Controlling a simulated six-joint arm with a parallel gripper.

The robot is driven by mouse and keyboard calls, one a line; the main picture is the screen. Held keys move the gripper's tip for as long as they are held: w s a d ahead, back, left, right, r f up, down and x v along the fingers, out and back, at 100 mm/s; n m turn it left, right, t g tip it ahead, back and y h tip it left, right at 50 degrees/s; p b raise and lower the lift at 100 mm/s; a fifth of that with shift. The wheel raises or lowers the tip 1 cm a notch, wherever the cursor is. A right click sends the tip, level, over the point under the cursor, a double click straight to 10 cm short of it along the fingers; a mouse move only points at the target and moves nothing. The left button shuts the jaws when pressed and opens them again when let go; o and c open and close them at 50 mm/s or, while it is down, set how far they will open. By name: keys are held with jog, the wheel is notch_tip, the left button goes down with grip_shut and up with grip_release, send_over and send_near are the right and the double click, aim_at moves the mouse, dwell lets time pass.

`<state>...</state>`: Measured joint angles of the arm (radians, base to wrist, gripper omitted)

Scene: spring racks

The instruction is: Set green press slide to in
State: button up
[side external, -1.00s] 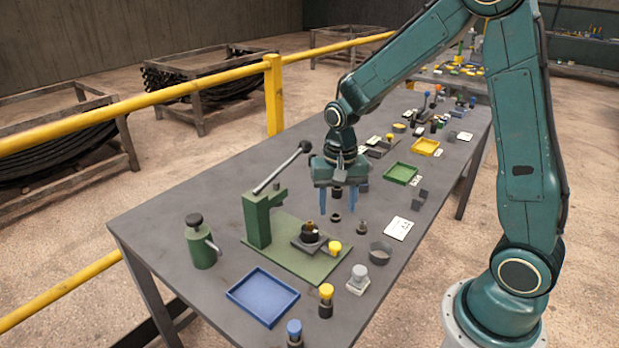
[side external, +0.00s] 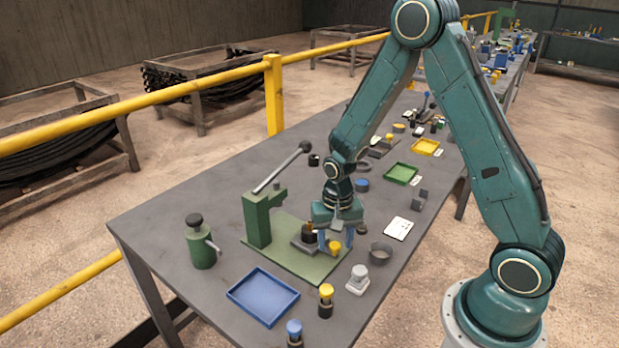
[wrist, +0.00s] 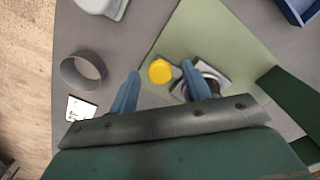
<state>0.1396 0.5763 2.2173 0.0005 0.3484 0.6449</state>
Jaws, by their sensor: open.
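The green press (side external: 258,222) stands on its green base plate (side external: 290,262), with its long lever slanting up to the right. Its dark slide (side external: 303,247) lies on the plate, carries a dark round part (side external: 309,232) and ends in a yellow knob (side external: 335,247). My gripper (side external: 335,238) is low over the knob end of the slide. In the wrist view the yellow knob (wrist: 160,71) shows between and just beyond the two blue fingertips of my open gripper (wrist: 160,78). The right finger partly covers the slide. I cannot tell whether a finger touches the knob.
A blue tray (side external: 263,297), a yellow-topped part (side external: 326,300), a grey-topped part (side external: 358,279) and a grey ring (side external: 381,253) stand near the base plate. A green hand pump-like object (side external: 201,243) stands to the left. A white card (side external: 398,228) lies to the right.

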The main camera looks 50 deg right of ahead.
aim_at(310, 223)
jog(key=shift+f, duration=0.1)
grip_shut()
jog(key=shift+w, duration=3.7)
grip_release()
notch_tip(310, 223, up, 14)
